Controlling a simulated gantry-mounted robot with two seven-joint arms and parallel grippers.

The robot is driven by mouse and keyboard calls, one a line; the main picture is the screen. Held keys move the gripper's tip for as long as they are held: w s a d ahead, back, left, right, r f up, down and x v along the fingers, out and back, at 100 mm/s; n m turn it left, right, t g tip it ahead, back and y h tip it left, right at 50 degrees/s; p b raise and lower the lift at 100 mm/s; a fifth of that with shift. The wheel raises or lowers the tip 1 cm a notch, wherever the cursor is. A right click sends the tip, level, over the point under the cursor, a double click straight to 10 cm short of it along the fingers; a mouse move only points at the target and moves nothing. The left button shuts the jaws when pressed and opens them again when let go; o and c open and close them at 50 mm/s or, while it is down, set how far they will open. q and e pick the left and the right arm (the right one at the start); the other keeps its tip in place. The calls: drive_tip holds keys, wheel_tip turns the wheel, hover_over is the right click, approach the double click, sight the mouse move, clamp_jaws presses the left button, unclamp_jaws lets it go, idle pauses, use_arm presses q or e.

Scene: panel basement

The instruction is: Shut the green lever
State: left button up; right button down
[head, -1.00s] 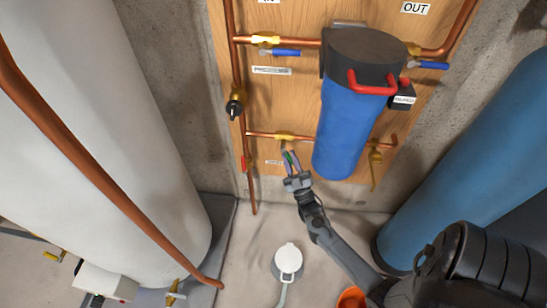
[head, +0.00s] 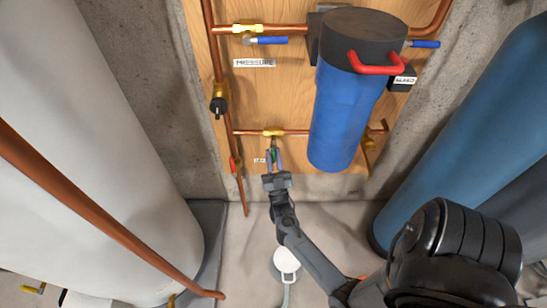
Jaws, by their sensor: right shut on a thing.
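The green lever (head: 273,154) hangs from a brass valve (head: 273,133) on the lower horizontal copper pipe, left of the blue filter housing. It points down, roughly across the pipe. Only a small part of it shows between the fingers. My right gripper (head: 273,158) comes up from below and is shut on the green lever, with one finger on each side. My left gripper is not in view.
The blue filter housing (head: 347,115) with a red handle (head: 374,64) stands close to the right. A red lever (head: 235,166) is on the vertical pipe to the left. A white tank (head: 85,150) and a blue tank (head: 460,150) flank the wooden panel (head: 270,95).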

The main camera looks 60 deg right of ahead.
drive_tip(key=c, duration=1.1)
unclamp_jaws()
drive_tip(key=shift+s+a+f, duration=0.2)
drive_tip(key=shift+a+f, duration=0.05)
drive_tip(key=shift+f, duration=0.05)
drive_tip(key=shift+p+v, duration=0.85)
drive_tip(key=shift+v, duration=4.1)
